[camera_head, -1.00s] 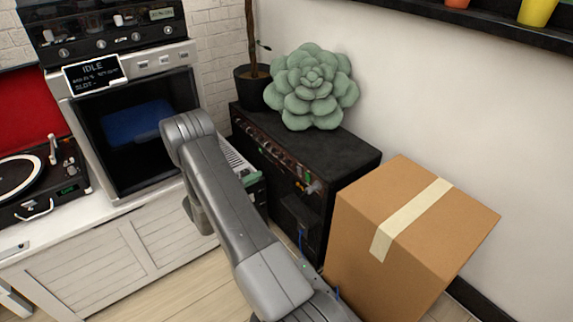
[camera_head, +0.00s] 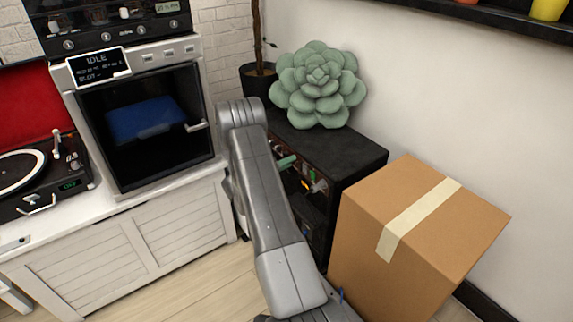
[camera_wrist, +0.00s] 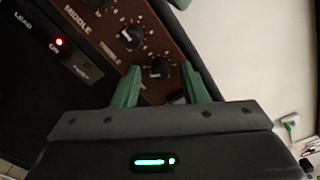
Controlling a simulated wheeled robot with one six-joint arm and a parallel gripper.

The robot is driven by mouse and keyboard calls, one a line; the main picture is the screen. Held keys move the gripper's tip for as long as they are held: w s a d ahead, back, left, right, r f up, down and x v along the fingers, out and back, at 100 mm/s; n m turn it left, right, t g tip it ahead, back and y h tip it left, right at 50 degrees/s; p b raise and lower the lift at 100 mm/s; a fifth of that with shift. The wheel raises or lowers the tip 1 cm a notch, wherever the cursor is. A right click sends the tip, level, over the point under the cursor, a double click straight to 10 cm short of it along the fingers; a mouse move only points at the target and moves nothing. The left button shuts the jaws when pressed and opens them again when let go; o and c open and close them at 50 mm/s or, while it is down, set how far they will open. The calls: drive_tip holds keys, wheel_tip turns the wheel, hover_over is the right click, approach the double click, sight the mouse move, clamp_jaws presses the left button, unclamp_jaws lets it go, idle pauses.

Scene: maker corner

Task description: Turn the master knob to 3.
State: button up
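The amplifier's red-brown control panel (camera_wrist: 150,25) fills the upper middle of the wrist view. One dark knob (camera_wrist: 158,69) lies between the green fingertips of my gripper (camera_wrist: 160,73). Another knob (camera_wrist: 131,37) sits up and left of it, with a printed scale around it. The word MIDDLE is legible on the panel; I cannot read which knob is the master. My gripper is open, with a finger on each side of the knob; contact cannot be made out. In the head view, a green finger (camera_head: 287,162) shows at the amplifier (camera_head: 340,150), and my arm hides part of its panel.
A green succulent-shaped object (camera_head: 318,85) sits on the amplifier. A taped cardboard box (camera_head: 385,250) stands close to its right. An oven (camera_head: 150,130) and a turntable (camera_head: 40,180) are at the left. In the wrist view, a red light (camera_wrist: 59,42) glows beside the panel.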

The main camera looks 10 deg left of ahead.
clamp_jaws()
drive_tip(key=shift+f+m, duration=0.1)
drive_tip(key=shift+m, duration=0.2)
drive_tip(key=shift+m+b, duration=4.9)
drive_tip(key=shift+m, duration=3.5)
unclamp_jaws()
